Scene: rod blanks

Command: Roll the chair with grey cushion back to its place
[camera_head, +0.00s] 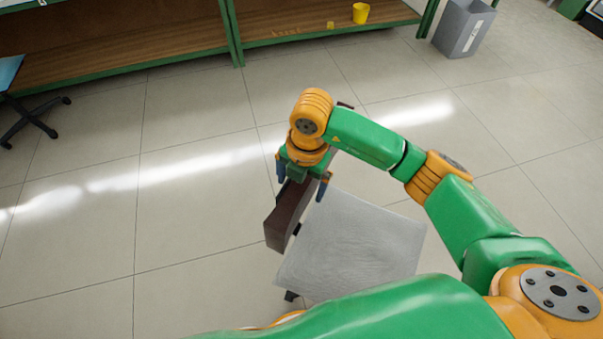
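The chair with grey cushion stands on the floor at the lower middle of the head view. Its pale grey seat cushion (352,245) faces up, and its dark brown backrest (286,217) is on the left side. A bit of its dark base shows under the seat; the rest is hidden. My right gripper (302,178) points down at the far end of the backrest. Its blue fingers are apart, one on each side of the backrest. I cannot tell whether both press on it. My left gripper is not in view.
A long wooden bench with green frame (130,62) runs along the back, with a yellow cup (361,13) on it. A grey bin (463,27) stands at the back right. Part of a blue-seated chair (10,72) is at the far left. Tiled floor at left is clear.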

